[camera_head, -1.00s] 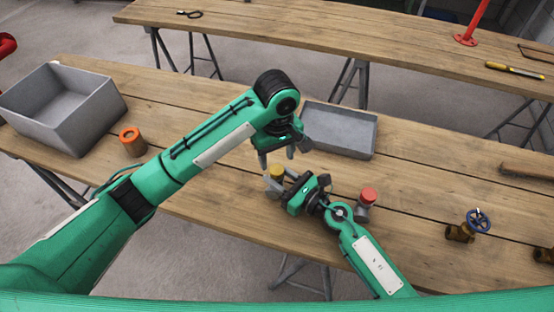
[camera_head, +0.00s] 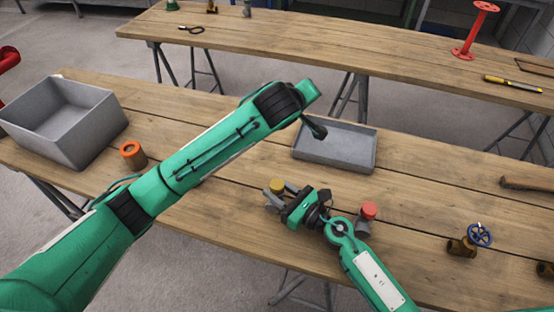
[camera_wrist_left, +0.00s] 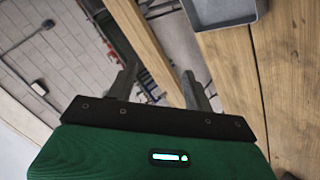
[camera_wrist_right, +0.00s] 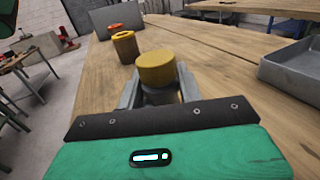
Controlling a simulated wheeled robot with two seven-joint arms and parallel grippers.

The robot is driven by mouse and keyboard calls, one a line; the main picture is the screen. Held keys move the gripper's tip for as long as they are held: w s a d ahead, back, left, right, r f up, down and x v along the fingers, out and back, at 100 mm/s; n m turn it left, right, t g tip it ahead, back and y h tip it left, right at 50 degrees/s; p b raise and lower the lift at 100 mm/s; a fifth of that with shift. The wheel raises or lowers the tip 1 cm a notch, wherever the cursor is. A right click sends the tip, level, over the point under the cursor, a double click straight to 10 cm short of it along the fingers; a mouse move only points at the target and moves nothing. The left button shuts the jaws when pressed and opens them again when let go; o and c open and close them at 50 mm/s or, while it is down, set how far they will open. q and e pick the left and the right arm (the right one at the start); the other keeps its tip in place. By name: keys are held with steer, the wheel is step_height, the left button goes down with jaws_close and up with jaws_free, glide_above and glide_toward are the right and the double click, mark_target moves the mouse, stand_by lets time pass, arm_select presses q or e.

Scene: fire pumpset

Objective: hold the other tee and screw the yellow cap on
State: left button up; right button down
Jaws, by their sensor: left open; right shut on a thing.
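A shallow grey tray (camera_head: 335,147) lies behind my right gripper. A deep grey bin (camera_head: 62,120) and an orange-topped brown fitting (camera_head: 132,155) are at the left. A valve with a blue wheel (camera_head: 480,236) stands at the right. The table between tray and valve is mostly clear.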

arm_select(q)
steer(key=d+r+m+t+h, duration=0.3)
steer(key=r+m+h, duration=0.1)
steer(key=r, duration=0.4)
steer(key=d+r+m+t+h, duration=0.2)
steer(key=r+m+h, duration=0.1)
steer(key=r+h, duration=0.3)
steer(key=s+d+r+m+g+h, duration=0.2)
steer(key=s+d+m+g+h, duration=0.1)
steer(key=s+m+g, duration=0.55)
steer(key=s+d+r+m+g+h, duration=0.1)
steer(key=s+d+m+g+h, duration=0.35)
steer(key=m, duration=0.65)
steer(key=s+a+f+m+g+y, duration=0.1)
steer(key=s+f+m+g+y, duration=0.5)
steer(key=f+m+g, duration=0.1)
steer(key=m+t+y, duration=0.3)
steer(key=t+y, duration=0.1)
steer(key=y, duration=1.2)
glide_above(277, 183)
steer(key=d, duration=0.1)
steer(key=f, duration=1.6)
steer(key=shift+s+d+f, duration=0.1)
steer(key=shift+s+d, duration=0.05)
steer(key=shift+s, duration=0.05)
steer(key=shift+w+a+t+y, duration=0.15)
steer(key=shift+a+t+y, duration=0.15)
steer(key=shift+a, duration=0.35)
steer(key=shift+f, duration=0.15)
steer(key=shift+f, duration=3.85)
